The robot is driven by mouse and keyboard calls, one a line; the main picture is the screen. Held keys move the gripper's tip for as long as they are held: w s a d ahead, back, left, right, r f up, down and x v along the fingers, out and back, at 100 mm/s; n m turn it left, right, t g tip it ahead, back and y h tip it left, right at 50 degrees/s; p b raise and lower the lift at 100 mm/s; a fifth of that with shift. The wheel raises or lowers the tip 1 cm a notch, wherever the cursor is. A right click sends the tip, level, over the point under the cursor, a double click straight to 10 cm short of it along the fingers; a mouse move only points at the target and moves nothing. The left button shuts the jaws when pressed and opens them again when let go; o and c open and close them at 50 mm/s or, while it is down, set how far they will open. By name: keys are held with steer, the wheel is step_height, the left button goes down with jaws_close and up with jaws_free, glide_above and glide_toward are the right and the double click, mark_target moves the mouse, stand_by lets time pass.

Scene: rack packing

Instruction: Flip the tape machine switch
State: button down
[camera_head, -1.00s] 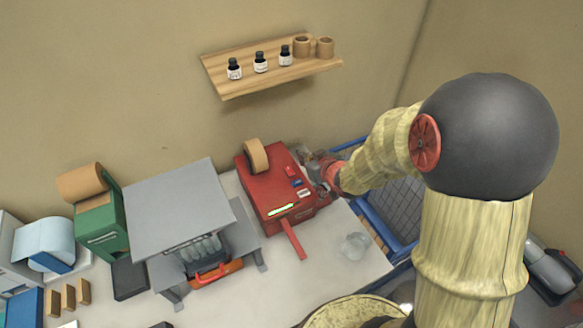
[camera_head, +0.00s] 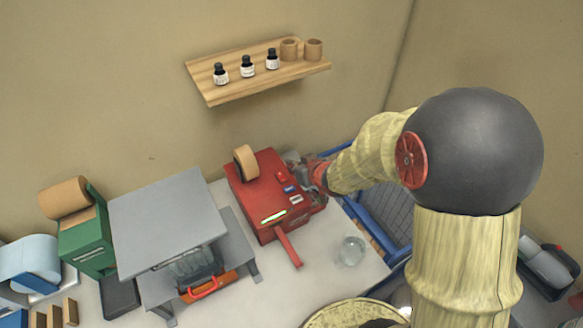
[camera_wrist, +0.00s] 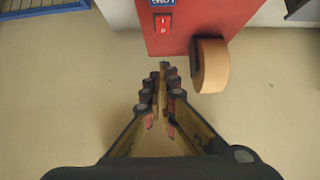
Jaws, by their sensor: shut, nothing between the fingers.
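The red tape machine (camera_head: 250,196) stands on the white table, with a tape roll (camera_head: 246,162) at its back end and a lever at its front. Its top panel carries a small red switch, blue and white labels and a lit green strip. In the wrist view the red rocker switch (camera_wrist: 163,23) shows on the machine's red face (camera_wrist: 200,15), below a blue label. My gripper (camera_wrist: 166,68) is shut and empty, its tips just below the machine's edge in that picture, apart from the switch. In the head view my gripper (camera_head: 304,168) is beside the machine's right side, partly hidden.
A grey stand (camera_head: 168,218) with an orange-handled item under it stands left of the machine. A green dispenser (camera_head: 84,240) is further left. A clear glass object (camera_head: 352,250) sits at front right. A blue crate (camera_head: 372,222) is beyond the table's right edge. A wall shelf (camera_head: 235,84) holds bottles and rolls.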

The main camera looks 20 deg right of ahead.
glide_above(284, 176)
steer(key=s, duration=0.1)
step_height(284, 176, down, 4)
steer(key=shift+f+b, duration=0.25)
steer(key=shift+b, duration=0.15)
steer(key=f, duration=0.1)
steer(key=w+f, duration=0.1)
steer(key=f, duration=0.1)
steer(key=shift+f, duration=0.15)
steer(key=shift+f+b, duration=0.3)
steer(key=shift+f, duration=0.2)
steer(key=shift+w+a+p, duration=0.1)
steer(key=shift+p, duration=0.55)
steer(key=shift+w+g+p, duration=0.1)
steer(key=shift+g+p, duration=0.3)
steer(key=shift+f, duration=0.3)
